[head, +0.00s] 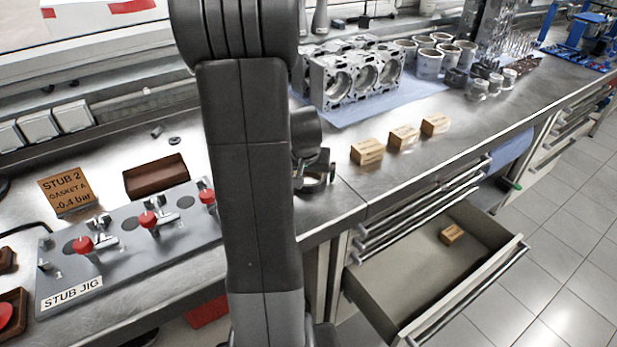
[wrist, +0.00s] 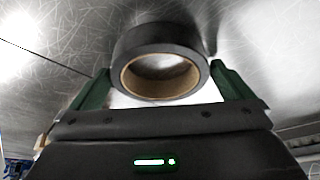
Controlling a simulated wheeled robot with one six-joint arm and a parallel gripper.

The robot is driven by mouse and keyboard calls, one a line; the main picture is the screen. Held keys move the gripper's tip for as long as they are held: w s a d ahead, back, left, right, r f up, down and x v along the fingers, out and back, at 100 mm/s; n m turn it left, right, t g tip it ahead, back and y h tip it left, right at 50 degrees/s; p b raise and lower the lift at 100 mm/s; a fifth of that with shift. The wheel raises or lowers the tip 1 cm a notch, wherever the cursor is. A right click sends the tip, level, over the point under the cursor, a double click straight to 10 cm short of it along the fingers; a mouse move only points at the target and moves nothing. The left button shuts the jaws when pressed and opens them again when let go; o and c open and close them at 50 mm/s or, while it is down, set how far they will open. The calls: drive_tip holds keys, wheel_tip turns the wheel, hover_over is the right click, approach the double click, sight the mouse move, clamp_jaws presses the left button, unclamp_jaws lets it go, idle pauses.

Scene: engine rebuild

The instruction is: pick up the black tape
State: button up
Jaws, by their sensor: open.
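The black tape (wrist: 190,42) is a roll with a tan cardboard core, in the upper middle of the wrist view. It rests on the metal bench top. My gripper (wrist: 163,88) has its two green fingers apart, one on each side of the roll. The right finger is very close to the roll; I cannot tell whether it touches. In the head view, my gripper (head: 318,178) is partly hidden behind my arm, low over the bench near its front edge. The tape shows there only as a dark shape beside the gripper, mostly hidden.
Several small wooden blocks (head: 367,151) stand right of my gripper. An engine block (head: 355,75) is behind on a blue cloth. The stub jig (head: 130,245) and a brown tray (head: 156,177) are left. An open drawer (head: 400,270) juts out below, holding a block (head: 451,234).

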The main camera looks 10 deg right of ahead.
drive_tip(key=c, duration=0.8)
drive_tip(key=shift+o, duration=0.2)
